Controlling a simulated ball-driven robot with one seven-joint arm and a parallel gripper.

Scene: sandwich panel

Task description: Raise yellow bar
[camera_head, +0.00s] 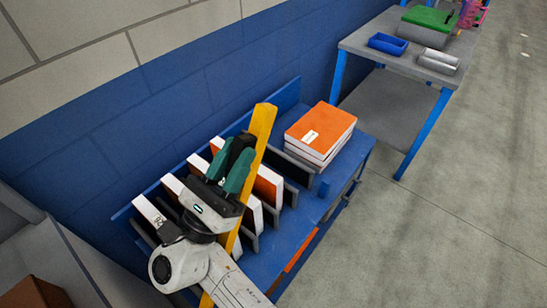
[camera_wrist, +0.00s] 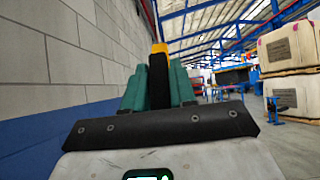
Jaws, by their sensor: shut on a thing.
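The yellow bar (camera_head: 261,124) is long and straight. In the head view it slants across the blue rack, its upper end rising above the rack's slots. Its lower part passes behind my arm. My gripper (camera_head: 237,160), with dark green fingers, is shut on the yellow bar near its upper part. In the wrist view the fingers of my gripper (camera_wrist: 159,88) stand close together, and the yellow tip of the bar (camera_wrist: 160,47) shows just above them. The contact itself is partly hidden by the fingers.
The blue rack (camera_head: 321,212) holds several upright white and orange panels beside dividers. A stack of orange-topped panels (camera_head: 320,132) lies at its right end. A blue wall (camera_head: 150,120) stands close behind. Floor at right is clear.

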